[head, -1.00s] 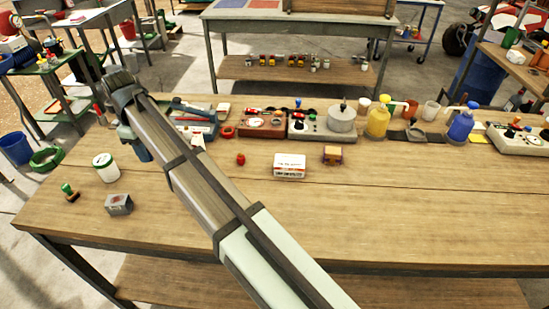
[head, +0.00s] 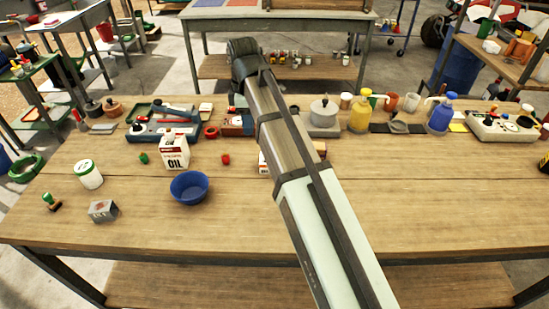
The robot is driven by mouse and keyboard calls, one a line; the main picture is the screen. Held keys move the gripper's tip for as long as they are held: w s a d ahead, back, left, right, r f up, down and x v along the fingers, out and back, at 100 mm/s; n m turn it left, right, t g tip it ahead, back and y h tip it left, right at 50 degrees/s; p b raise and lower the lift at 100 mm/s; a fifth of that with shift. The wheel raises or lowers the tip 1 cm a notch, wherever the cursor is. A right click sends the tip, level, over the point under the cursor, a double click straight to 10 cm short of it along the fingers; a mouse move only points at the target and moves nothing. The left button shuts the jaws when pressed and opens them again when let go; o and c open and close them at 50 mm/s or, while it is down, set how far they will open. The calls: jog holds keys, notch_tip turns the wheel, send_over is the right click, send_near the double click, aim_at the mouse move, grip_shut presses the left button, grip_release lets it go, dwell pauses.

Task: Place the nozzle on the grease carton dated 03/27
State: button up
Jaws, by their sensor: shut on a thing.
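My arm crosses the bench from lower right to upper middle, and its end hides my gripper's fingers and anything they hold. A low white carton shows only as a thin strip (head: 263,163) at the arm's left edge, its print hidden. A taller white carton (head: 174,154) marked OIL stands upright left of the arm; I cannot read a date on it. A small red piece (head: 225,159) lies between the two cartons, and a small green piece (head: 144,158) lies left of the OIL carton. I cannot tell whether either is the nozzle.
A blue bowl (head: 189,186) stands in front of the OIL carton. A white tin (head: 89,174), a stamp (head: 51,202) and a grey block (head: 103,210) are at left. Instruments, a yellow bottle (head: 360,114) and a blue bottle (head: 440,115) line the back. The right front bench (head: 440,210) is clear.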

jog(key=d, duration=0.7)
jog(key=shift+s+d+f, duration=0.1)
jog(key=shift+f, duration=2.25)
jog(key=shift+s+d+f, duration=0.1)
jog(key=shift+f, duration=2.25)
jog(key=shift+f, duration=0.1)
jog(key=o, duration=1)
notch_tip(320, 180, up, 12)
jog(key=shift+r, duration=0.1)
